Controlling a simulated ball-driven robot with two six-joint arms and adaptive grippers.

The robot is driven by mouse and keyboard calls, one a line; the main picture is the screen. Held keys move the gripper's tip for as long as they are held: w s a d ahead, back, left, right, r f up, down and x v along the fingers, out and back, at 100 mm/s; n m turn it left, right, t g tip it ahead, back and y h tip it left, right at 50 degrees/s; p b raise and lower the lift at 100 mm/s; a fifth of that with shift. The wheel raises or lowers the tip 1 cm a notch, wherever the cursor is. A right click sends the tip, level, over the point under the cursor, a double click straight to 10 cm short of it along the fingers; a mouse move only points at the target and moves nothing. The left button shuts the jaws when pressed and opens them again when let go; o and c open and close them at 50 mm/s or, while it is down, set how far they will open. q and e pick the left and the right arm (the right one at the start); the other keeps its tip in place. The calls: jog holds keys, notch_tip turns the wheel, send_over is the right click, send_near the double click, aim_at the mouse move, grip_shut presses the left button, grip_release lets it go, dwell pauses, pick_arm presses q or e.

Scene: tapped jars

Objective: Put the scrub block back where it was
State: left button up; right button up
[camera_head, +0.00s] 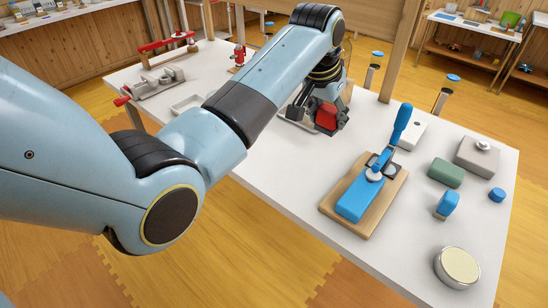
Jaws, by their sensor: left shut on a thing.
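My left gripper (318,106) reaches over the back middle of the white table and is shut on a red block (326,117) with dark parts around it. I cannot tell for sure whether this red block is the scrub block. It is close to a light shallow tray (290,122), partly hidden behind my gripper; I cannot tell whether they touch. A green block (446,172) lies flat at the right of the table, apart from the gripper. My right gripper is not in view.
A blue clamp-like tool (362,200) lies on a wooden board (335,207). Around it are a white box (412,133), a grey block with a knob (478,157), blue pieces (447,204) and a round tin (457,267). Red-handled fixtures (155,85) stand back left.

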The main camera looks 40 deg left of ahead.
pick_arm(q)
jog(key=s+a+f+p, duration=0.1)
jog(key=s+a+f, duration=0.5)
jog(key=s+a, duration=0.1)
jog(key=shift+s+f+p, duration=0.15)
jog(key=shift+s+p, duration=0.1)
jog(key=shift+p, duration=0.15)
jog(key=shift+s+a+f, duration=0.2)
jog(key=shift+s+a, duration=0.05)
jog(key=shift+s+a+f, duration=0.1)
jog(key=shift+f, duration=0.1)
notch_tip(320, 180, down, 4)
jog(key=shift+r, duration=0.2)
jog(key=shift+f, duration=0.2)
